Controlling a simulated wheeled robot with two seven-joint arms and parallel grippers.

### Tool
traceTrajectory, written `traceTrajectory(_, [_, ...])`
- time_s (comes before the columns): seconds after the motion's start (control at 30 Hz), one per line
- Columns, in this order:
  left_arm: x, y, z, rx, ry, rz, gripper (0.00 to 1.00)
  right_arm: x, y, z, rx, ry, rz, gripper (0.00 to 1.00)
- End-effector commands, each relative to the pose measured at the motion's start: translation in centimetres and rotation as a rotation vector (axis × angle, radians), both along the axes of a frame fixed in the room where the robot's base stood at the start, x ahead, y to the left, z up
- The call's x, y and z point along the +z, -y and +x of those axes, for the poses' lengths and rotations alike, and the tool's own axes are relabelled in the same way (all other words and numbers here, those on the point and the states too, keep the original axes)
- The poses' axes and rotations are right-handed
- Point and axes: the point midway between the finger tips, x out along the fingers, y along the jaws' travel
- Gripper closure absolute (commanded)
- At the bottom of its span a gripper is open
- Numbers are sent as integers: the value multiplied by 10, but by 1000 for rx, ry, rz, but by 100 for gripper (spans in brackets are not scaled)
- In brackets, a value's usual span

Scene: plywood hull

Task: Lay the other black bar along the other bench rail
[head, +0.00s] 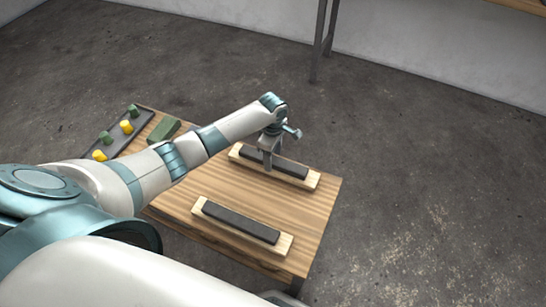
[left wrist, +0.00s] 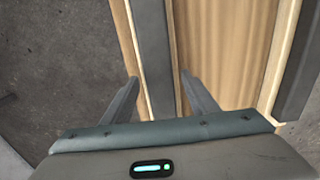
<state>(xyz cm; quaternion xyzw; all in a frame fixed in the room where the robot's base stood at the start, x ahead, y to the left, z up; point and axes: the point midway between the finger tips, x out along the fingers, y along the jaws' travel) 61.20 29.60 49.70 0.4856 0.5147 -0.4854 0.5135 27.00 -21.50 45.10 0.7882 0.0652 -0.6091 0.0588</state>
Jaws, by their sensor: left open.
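One black bar (head: 285,167) lies lengthwise along the far pale wooden bench rail (head: 312,183). The other black bar (head: 241,222) lies along the near bench rail (head: 282,246). My left gripper (head: 268,165) points down at the far rail, over the bar's left half, and hides a little of it. In the left wrist view the open fingers of the gripper (left wrist: 160,78) stand on either side of a bar (left wrist: 154,50) and its rail (left wrist: 123,25); whether they touch is unclear. The second bar (left wrist: 303,75) shows at the right edge there. My right gripper is not in view.
The wooden table (head: 190,190) has bare top between the rails. A dark tray (head: 115,138) with yellow and green pieces lies at its left end, beside a green block (head: 164,129). A dark metal post (head: 322,45) stands behind, on open floor.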

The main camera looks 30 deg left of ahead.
Motion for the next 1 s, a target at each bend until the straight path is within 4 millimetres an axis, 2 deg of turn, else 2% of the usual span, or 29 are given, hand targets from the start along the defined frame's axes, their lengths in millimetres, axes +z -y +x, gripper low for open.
traceTrajectory(0.13, [17, 0, 1, 0, 2, -2, 46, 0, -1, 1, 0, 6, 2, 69])
traceTrajectory(0.23, [33, 0, 1, -1, 3, -1, 46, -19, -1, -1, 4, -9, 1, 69])
traceTrajectory(0.6, [97, 1, 1, 0, 4, -2, 46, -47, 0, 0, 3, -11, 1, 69])
traceTrajectory(0.8, [115, 1, 1, 0, 1, -1, 46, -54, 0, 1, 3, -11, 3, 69])
traceTrajectory(1.0, [118, 1, 0, 0, 1, -1, 46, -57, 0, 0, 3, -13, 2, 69])
